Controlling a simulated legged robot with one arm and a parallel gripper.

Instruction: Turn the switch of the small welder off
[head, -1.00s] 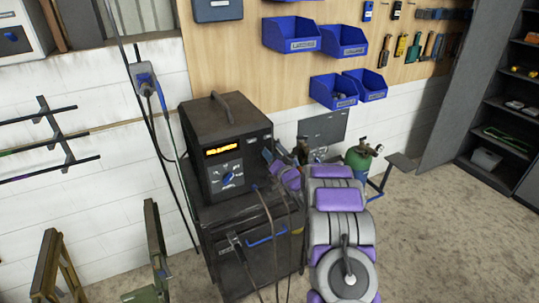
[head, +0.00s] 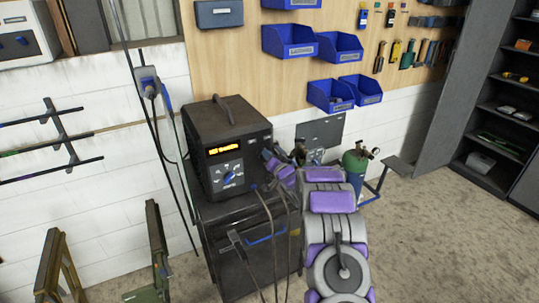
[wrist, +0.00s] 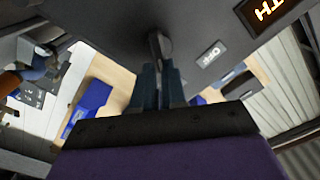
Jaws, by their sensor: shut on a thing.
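A dark boxy welder (head: 228,150) with a lit orange display (head: 222,147) and a blue knob (head: 230,178) stands on a black cart at the centre of the head view. My arm reaches to its right side, and my gripper is mostly hidden there. In the wrist view my gripper (wrist: 158,72) is shut on a dark switch lever (wrist: 158,45) on a dark panel. A small OFF label (wrist: 210,54) sits right of the lever, and part of an orange display (wrist: 267,10) shows at the top right. I cannot tell how far the lever is turned.
Cables hang down the front of the cart (head: 217,235). Blue bins (head: 290,41) and hand tools are on the wall board behind. A green gas cylinder (head: 356,165) stands right of my arm. Open floor (head: 440,230) lies to the right.

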